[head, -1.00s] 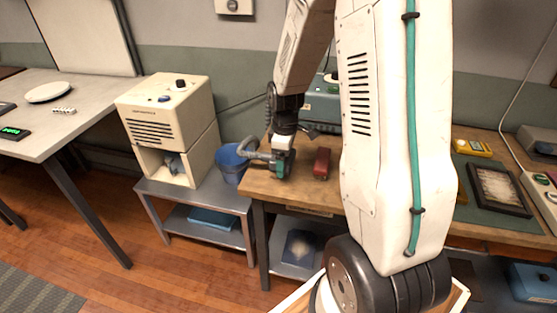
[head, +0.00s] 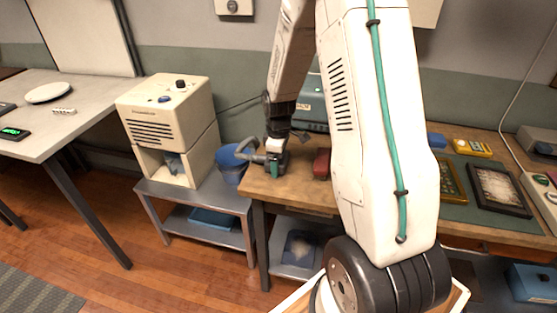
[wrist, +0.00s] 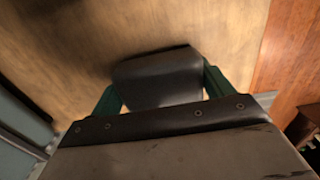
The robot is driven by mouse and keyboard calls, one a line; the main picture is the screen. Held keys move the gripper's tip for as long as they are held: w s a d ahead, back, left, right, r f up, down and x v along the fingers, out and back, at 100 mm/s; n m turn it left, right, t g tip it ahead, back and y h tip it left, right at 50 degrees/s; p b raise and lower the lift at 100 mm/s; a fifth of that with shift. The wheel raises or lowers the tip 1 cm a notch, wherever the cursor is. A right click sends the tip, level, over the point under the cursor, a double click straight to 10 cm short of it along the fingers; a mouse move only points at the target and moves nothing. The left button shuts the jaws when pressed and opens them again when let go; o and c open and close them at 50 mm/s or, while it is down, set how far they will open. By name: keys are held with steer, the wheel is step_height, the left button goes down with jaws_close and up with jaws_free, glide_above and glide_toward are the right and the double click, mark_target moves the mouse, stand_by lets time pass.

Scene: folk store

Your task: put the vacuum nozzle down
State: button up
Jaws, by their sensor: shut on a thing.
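My gripper (head: 275,168) is over the left end of the wooden workbench (head: 300,195), its green fingers pointing down. In the wrist view its green fingers stand on either side of a dark block-like part of the vacuum nozzle (wrist: 158,78), and the gripper is shut on it. The nozzle is close above the wooden top; whether it touches is hard to tell. A grey hose (head: 243,151) runs left from the gripper. Much of the nozzle is hidden by the gripper in the head view.
A dark red object (head: 321,163) lies just right of my gripper. A blue bucket (head: 232,163) stands to the left, beside a beige machine (head: 168,110) on a metal stand. A teal case (head: 312,105) stands behind. The bench's front left top is bare.

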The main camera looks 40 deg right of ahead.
steer(key=o, duration=1)
steer(key=shift+r, duration=0.1)
step_height(320, 180, up, 12)
steer(key=s+a+r+m, duration=0.2)
steer(key=s+a+r, duration=0.35)
steer(key=r, duration=0.25)
steer(key=s+a+r+m, duration=0.2)
steer(key=s+a, duration=0.1)
steer(key=s, duration=0.4)
steer(key=s+a+r+m, duration=0.1)
steer(key=s+a+r, duration=0.1)
steer(key=s+a, duration=0.2)
steer(key=s+a+r+m+t, duration=0.1)
steer(key=s+a, duration=0.3)
steer(key=s, duration=0.6)
steer(key=shift+s+a+r+m, duration=0.25)
steer(key=shift+r+m, duration=0.55)
